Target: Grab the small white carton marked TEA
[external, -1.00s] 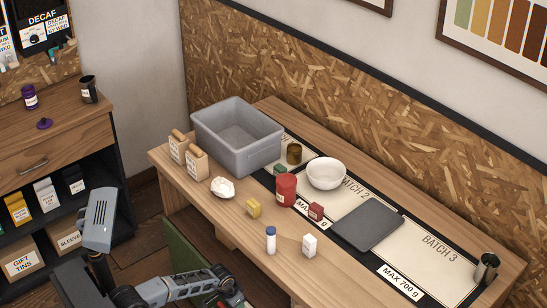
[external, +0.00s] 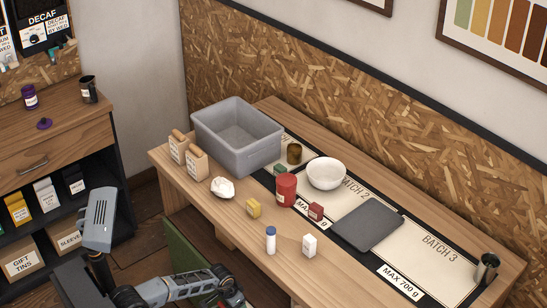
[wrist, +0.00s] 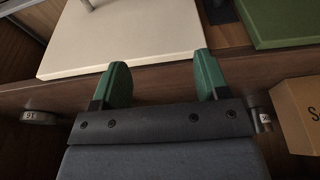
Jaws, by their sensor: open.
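A small white carton (external: 309,245) stands upright near the front edge of the wooden table, right of a white bottle with a blue cap. Its marking is too small to read. My gripper (wrist: 160,80) shows in the wrist view with its two green fingers apart and nothing between them. In the external view my arm is low in front of the table, and the gripper end is cut off at the bottom edge. The carton does not show in the wrist view.
The blue-capped bottle (external: 270,240) is close left of the carton. A grey bin (external: 270,152) is back left. A green panel (external: 190,258) is beside my arm.

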